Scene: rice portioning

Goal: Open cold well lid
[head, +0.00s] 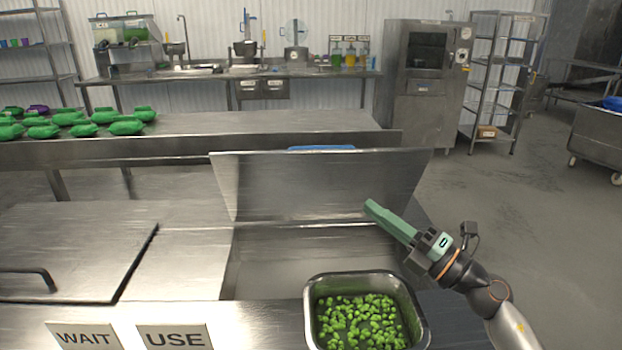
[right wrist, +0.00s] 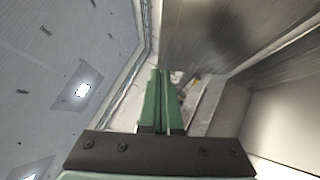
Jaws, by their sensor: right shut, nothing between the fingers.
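The cold well lid (head: 320,185) is a broad steel panel standing raised, leaning back, behind a steel-walled opening (head: 310,255) in the counter. My right gripper (head: 374,208) has pale green fingers, shut with nothing between them. It is in front of the lid's right half in the head view; whether it touches the lid I cannot tell. In the right wrist view the closed fingers (right wrist: 160,85) point along a steel surface (right wrist: 205,40). My left gripper is out of view.
A second steel lid (head: 75,245) with a dark handle lies flat at left. WAIT (head: 86,336) and USE (head: 175,338) signs are at the front edge. A tray (head: 312,315) of green pieces stands in front of the opening. Green bags (head: 125,128) lie on the back table.

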